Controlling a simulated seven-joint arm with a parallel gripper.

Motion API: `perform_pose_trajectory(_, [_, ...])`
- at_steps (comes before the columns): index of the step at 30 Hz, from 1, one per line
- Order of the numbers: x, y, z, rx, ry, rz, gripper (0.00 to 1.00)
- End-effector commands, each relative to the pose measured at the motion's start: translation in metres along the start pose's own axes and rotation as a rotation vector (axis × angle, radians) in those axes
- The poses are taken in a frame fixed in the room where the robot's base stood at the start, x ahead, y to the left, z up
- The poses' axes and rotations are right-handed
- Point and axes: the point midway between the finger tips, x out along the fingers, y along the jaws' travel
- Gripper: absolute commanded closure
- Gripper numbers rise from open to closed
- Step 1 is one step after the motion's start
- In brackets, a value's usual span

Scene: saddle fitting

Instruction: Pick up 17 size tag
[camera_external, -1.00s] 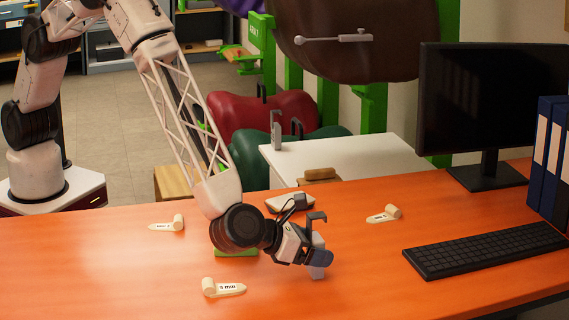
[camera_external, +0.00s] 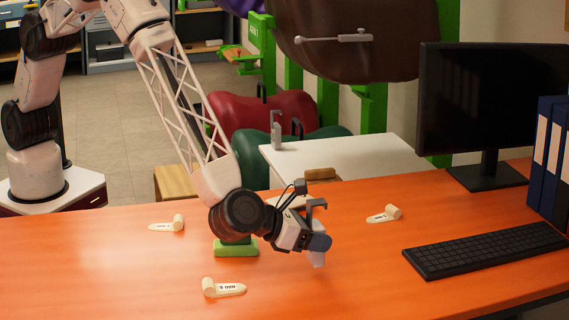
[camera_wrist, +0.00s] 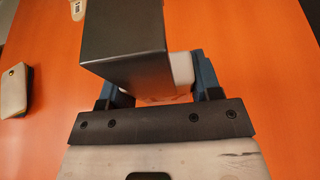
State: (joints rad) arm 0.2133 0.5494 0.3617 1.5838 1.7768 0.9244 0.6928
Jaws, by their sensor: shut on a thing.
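A white part (camera_wrist: 182,72) shows between the blue fingers of my gripper (camera_wrist: 158,88). No number is readable on the held tag, so I cannot tell whether it is the 17.
Cream labels lie on the orange table (camera_external: 390,285): front (camera_external: 224,289), left (camera_external: 167,224) and right (camera_external: 384,214). A keyboard (camera_external: 487,243), monitor (camera_external: 490,105) and blue binders (camera_external: 551,150) are at right. The front right centre is clear.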

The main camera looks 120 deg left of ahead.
Motion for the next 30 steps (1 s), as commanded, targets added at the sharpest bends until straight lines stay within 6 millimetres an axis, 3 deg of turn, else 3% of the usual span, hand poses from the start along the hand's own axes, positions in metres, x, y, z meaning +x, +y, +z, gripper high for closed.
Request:
perform_pose_trajectory(13, [-0.024,0.000,0.057,-0.003,0.000,0.000,0.67])
perform_pose_trajectory(30, [-0.027,0.000,0.065,0.000,0.000,0.000,0.67])
